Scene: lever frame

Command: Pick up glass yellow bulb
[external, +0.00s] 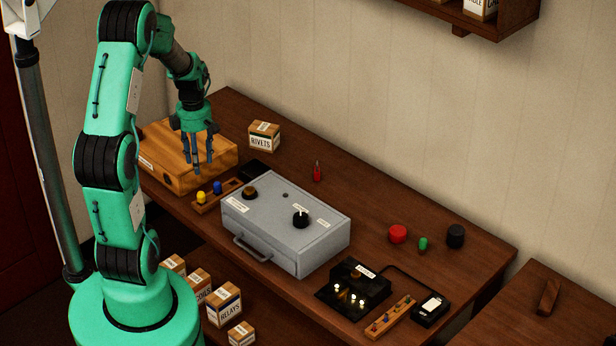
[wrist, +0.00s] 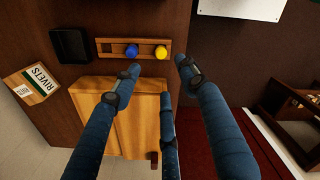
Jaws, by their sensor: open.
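The yellow bulb (external: 201,197) sits in a small wooden rack (external: 229,187) beside a blue bulb (external: 217,187), to the left of the grey case. In the wrist view the yellow bulb (wrist: 161,52) is at the right part of the rack (wrist: 147,42), with the blue bulb (wrist: 131,51) to its left. My gripper (external: 198,162) points down above the wooden box, behind the rack in the external view. In the wrist view my gripper (wrist: 160,78) has its blue fingers spread apart, with nothing between them. The fingertips are apart from the bulb.
A wooden box (external: 180,152) lies under my gripper. A black tray (wrist: 70,44) and a RIVETS box (external: 264,136) are nearby. The grey case (external: 287,230) stands right of the rack. A red screwdriver-like item (external: 317,171) lies behind it. The table's front edge is close to the rack.

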